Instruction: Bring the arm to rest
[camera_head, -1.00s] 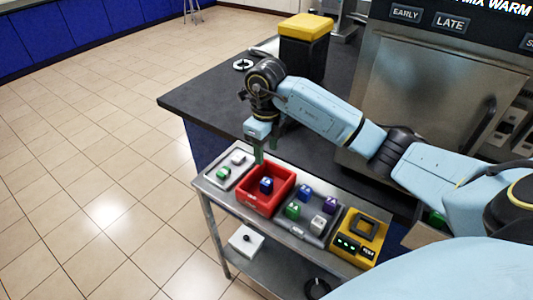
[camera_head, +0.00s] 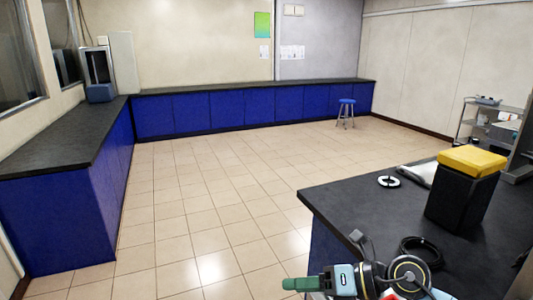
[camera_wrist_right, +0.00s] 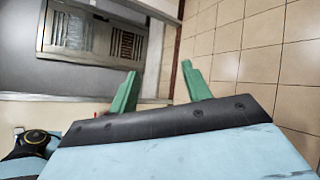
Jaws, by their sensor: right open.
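My right gripper (camera_head: 290,284) shows at the bottom of the head view, its green fingers pointing left, in front of the dark counter's near corner. In the right wrist view the two green fingers of this gripper (camera_wrist_right: 160,80) stand apart with nothing between them. The jaws are open and empty. Most of the right arm is cut off by the frame's lower edge. My left gripper is in neither view.
A blue stool (camera_head: 346,103) and a shelved cart (camera_head: 490,112) stand farther back. The tiled floor (camera_head: 210,195) is clear.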

